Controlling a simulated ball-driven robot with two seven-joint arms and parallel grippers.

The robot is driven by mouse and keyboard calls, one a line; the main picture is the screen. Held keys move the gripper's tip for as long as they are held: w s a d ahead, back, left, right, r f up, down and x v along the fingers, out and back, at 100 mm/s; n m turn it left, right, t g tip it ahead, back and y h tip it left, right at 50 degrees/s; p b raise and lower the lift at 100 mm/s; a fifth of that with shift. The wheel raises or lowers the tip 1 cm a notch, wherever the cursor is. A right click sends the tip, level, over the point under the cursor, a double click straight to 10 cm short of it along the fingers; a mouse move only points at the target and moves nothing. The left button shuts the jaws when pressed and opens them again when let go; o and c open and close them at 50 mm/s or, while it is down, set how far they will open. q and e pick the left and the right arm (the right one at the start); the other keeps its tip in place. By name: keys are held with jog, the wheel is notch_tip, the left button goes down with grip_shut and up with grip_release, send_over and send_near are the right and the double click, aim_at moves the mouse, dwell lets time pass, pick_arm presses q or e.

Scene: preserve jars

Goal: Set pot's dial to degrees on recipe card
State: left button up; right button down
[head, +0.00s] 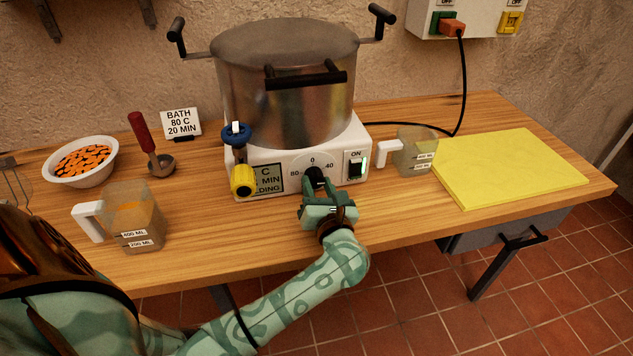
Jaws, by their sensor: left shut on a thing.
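The steel pot (284,80) stands on a white heater base (220,186) with a dial marked 0, 40 and 80. My left gripper (318,184) is at the front of the base, shut on the black dial knob (316,173). The gripper hides the lower part of the dial, and I cannot tell where its pointer stands. The recipe card (181,123) stands behind, left of the pot, and reads BATH 80 C 20 MIN. The base's display (268,180) is partly readable and shows C, MIN and part of HOLDING. My right gripper is not in view.
Measuring jugs stand at left (137,222) and right (416,155).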

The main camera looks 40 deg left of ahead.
pick_arm(q)
jog(key=shift+m+p, duration=0.4)
jog(key=shift+m, duration=0.3)
jog(key=o, duration=1)
jog(key=shift+d+f, duration=0.1)
jog(key=shift+d, duration=0.05)
